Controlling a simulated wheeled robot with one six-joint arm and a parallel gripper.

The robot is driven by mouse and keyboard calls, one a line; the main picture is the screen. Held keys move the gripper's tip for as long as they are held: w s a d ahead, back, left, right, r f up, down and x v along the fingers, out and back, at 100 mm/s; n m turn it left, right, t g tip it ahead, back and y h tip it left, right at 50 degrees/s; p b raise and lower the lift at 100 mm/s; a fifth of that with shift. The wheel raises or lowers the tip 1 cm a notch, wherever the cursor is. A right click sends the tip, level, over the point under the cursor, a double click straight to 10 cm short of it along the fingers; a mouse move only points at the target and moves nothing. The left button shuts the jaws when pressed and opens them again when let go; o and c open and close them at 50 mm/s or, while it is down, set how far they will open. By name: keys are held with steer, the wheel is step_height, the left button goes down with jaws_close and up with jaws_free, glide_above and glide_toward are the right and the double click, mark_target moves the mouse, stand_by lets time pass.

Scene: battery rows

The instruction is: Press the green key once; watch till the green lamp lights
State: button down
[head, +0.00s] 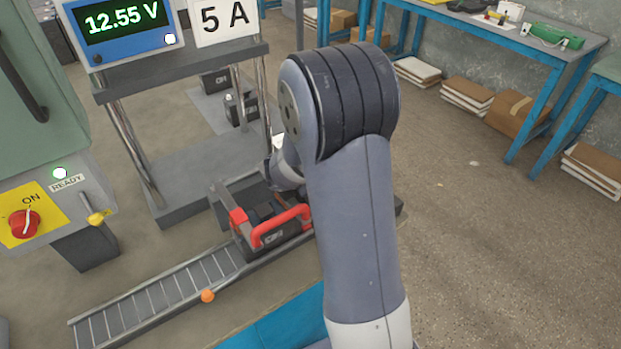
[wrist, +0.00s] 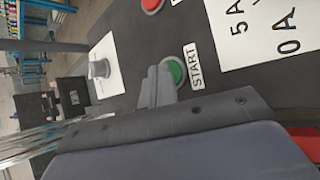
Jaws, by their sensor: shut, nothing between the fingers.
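The green key (wrist: 175,72) is round and sits beside a START label (wrist: 195,66) on a dark panel in the wrist view. My gripper (wrist: 158,84) is shut and empty, its tips at the key's left edge and overlapping part of it. I cannot tell whether they touch it or whether the key is pushed in. In the head view my arm hides the key and the fingertips. A small lamp (head: 170,39) on the blue meter looks white.
A red key (wrist: 152,5) and a grey knob (wrist: 99,68) on a white plate are near the green key. The meter (head: 124,24) reads 12.55 V, beside a 5 A sign (head: 224,20). A battery with a red handle (head: 280,228) stands at the roller track (head: 160,296).

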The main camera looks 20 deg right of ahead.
steer(key=shift+r, duration=0.1)
steer(key=shift+r+p, duration=0.65)
steer(key=shift+r, duration=0.1)
step_height(320, 180, up, 5)
steer(key=p, duration=0.4)
steer(key=shift+d, duration=0.1)
stand_by(0.9)
